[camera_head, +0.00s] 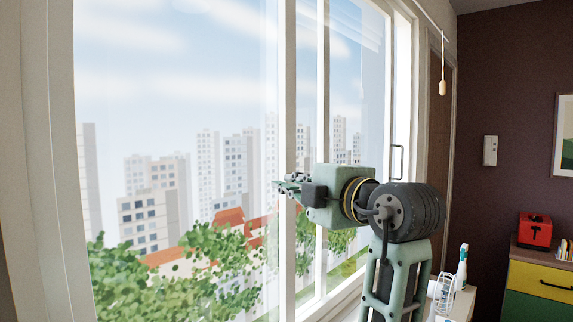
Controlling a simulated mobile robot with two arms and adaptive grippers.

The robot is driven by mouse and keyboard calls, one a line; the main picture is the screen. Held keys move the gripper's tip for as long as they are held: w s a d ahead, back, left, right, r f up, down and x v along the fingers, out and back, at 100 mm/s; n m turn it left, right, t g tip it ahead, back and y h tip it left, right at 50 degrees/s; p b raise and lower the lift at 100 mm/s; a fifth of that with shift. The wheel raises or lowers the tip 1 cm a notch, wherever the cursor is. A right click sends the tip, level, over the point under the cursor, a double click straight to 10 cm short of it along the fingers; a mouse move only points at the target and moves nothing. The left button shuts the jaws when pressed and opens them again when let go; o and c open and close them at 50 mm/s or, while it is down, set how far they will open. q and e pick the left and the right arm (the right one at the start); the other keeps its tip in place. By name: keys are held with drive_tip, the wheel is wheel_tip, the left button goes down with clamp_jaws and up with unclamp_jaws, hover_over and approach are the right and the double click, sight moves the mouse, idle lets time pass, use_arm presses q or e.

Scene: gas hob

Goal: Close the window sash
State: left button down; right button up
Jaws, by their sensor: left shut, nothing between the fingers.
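A tall white-framed window fills the left and middle of the head view. Its sliding sash (322,90) has a white upright stile near the middle, beside another white upright. A dark bar handle (397,162) is at its right side, near the right jamb. A bright narrow strip lies between the sash's right side and the jamb; I cannot tell how wide any gap is. My left gripper (279,185) is shut and empty, pointing left in front of the middle uprights. I cannot tell whether it touches them. My right gripper is out of view.
A drawer unit (540,283) with a red box (534,231) stands by the dark right wall. A pull cord (443,86) hangs near the window's right side.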

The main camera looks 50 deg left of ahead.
use_arm(q)
drive_tip(key=shift+n+g, duration=0.5)
drive_tip(key=shift+n, duration=0.3)
drive_tip(key=a+r+p, duration=0.1)
drive_tip(key=a, duration=0.2)
drive_tip(key=a+p, duration=0.2)
drive_tip(key=a, duration=0.1)
drive_tip(key=a+r+p, duration=0.1)
drive_tip(key=a, duration=0.3)
drive_tip(key=shift+s+r+p, duration=0.1)
drive_tip(key=shift+r+p, duration=0.25)
drive_tip(key=shift+p, duration=0.05)
drive_tip(key=w, duration=0.1)
drive_tip(key=w+p, duration=0.2)
drive_tip(key=shift+w+a+f, duration=0.1)
drive_tip(key=shift+a, duration=0.2)
drive_tip(key=shift+w+d+f, duration=0.1)
drive_tip(key=shift+w, duration=0.4)
drive_tip(key=shift+f, duration=0.1)
